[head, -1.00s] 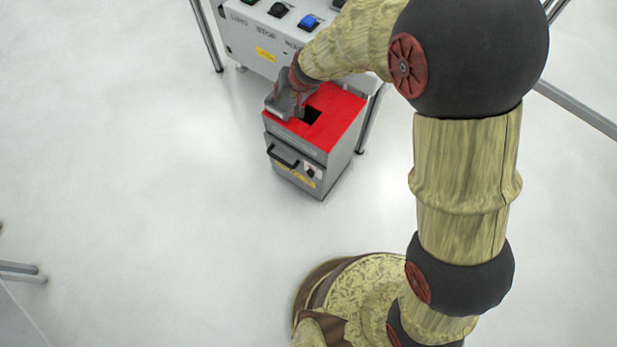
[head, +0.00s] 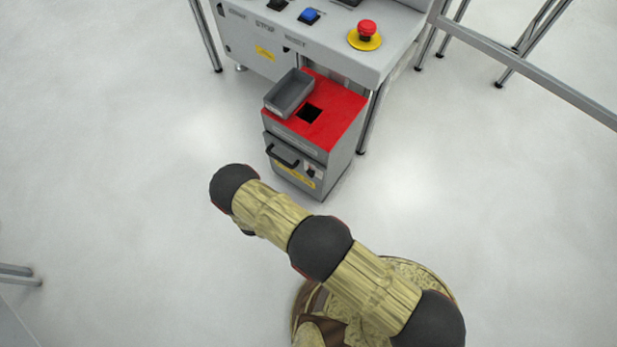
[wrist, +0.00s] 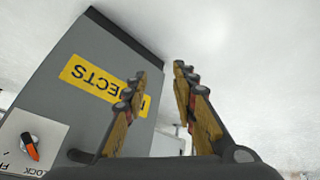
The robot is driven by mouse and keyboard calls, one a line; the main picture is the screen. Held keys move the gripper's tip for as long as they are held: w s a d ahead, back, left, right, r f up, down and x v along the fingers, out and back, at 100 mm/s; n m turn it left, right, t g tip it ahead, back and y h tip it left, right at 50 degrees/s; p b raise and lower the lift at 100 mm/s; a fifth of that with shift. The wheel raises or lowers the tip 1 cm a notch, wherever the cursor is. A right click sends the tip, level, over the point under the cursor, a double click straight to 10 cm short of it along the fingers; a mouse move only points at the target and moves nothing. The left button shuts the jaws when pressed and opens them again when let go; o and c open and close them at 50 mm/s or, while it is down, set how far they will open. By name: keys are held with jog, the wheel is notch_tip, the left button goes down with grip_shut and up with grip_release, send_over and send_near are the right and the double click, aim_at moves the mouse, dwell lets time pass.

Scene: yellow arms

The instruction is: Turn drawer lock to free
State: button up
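The drawer lock is a dark knob with an orange pointer (wrist: 30,147) on a white plate (wrist: 48,133), low at the left edge of the wrist view. The plate carries partly cut-off lettering, including LOCK; I cannot tell the knob's setting for certain. The lock also shows small in the head view (head: 310,171), at the right of the drawer front, beside the black handle (head: 283,156). My gripper (wrist: 160,74) is open and empty, apart from the knob, which lies to its left. In the head view my gripper is hidden behind my arm.
The grey cabinet with a red top (head: 338,118) bears a grey tray (head: 291,92) and has a square opening. A yellow label (wrist: 88,78) is on its front. A control desk (head: 350,50) with a red emergency button (head: 367,30) stands behind. The floor in front is clear.

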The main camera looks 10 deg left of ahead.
notch_tip(320, 180, down, 2)
jog(key=d+t, duration=0.2)
jog(key=d, duration=0.1)
jog(key=t+h, duration=0.8)
send_near(311, 173)
jog(key=w, duration=0.1)
jog(key=b+x, duration=0.2)
jog(key=x, duration=0.5)
jog(key=shift+d+f+m+y, duration=0.25)
jog(key=shift+f+m+y, duration=0.05)
jog(key=shift+f, duration=0.1)
jog(key=shift+w, duration=0.1)
jog(key=shift+c, duration=0.4)
grip_shut()
